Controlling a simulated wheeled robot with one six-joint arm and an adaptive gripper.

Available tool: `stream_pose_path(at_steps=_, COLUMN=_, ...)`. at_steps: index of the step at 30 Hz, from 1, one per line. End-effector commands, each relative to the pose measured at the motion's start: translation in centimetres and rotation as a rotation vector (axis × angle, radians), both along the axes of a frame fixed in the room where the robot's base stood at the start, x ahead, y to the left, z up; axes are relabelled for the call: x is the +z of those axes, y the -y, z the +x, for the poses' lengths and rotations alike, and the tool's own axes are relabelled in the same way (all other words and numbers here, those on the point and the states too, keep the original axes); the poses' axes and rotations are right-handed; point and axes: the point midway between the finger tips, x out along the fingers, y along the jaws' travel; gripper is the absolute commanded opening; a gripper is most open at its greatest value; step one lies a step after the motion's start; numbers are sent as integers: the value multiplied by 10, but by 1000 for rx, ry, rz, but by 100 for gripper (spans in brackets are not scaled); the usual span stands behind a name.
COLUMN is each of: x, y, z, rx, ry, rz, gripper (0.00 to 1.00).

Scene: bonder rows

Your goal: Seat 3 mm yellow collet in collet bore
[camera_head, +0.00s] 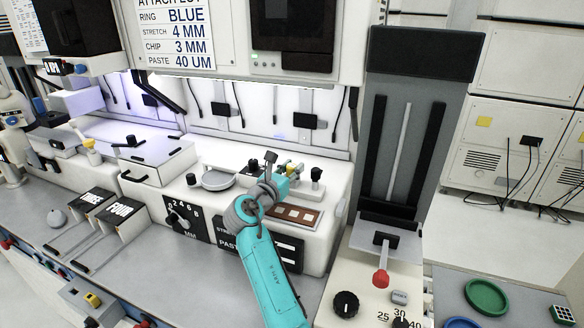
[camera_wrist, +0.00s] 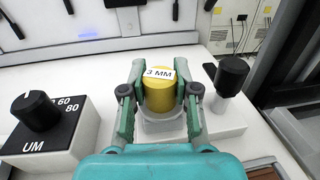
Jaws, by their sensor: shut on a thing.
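The yellow collet (camera_wrist: 160,95) is a short upright cylinder with a white "3 MM" label at its top edge. My gripper (camera_wrist: 160,103) is shut on it, one finger on each side. A pale round collar (camera_wrist: 162,127), which looks like the collet bore, shows just below the collet. The bore's opening is hidden, and I cannot tell how deep the collet sits or whether it touches. In the head view my gripper (camera_head: 284,179) is over the white machine's top, with a small part of the yellow collet (camera_head: 291,168) showing.
A black knob (camera_wrist: 231,76) stands close to the right finger. A black UM dial (camera_wrist: 36,110) is at the left. A brown strip with pale squares (camera_head: 298,214) lies in front of my gripper. A tall grey column unit (camera_head: 402,140) rises at the right.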

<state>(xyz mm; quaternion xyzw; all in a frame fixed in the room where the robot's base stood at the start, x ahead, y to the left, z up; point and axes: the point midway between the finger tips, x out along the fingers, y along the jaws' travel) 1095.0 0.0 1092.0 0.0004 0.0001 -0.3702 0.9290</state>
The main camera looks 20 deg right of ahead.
Motion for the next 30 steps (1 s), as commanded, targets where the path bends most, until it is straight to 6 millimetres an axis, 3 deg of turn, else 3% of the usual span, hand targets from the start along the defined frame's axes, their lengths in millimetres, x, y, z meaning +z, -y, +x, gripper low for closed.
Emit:
stream_pose_path(at_steps=14, x=-4, y=0, z=0, rx=-1, ry=-5, rz=1, gripper=0)
stream_pose_path(at_steps=15, x=-4, y=0, z=0, rx=-1, ry=-5, rz=1, gripper=32)
stream_pose_path(at_steps=18, x=-4, y=0, z=0, rx=0, ry=-5, rz=1, gripper=57)
stream_pose_path(at_steps=30, x=-2, y=0, z=0, rx=0, ry=-2, rz=1, gripper=59)
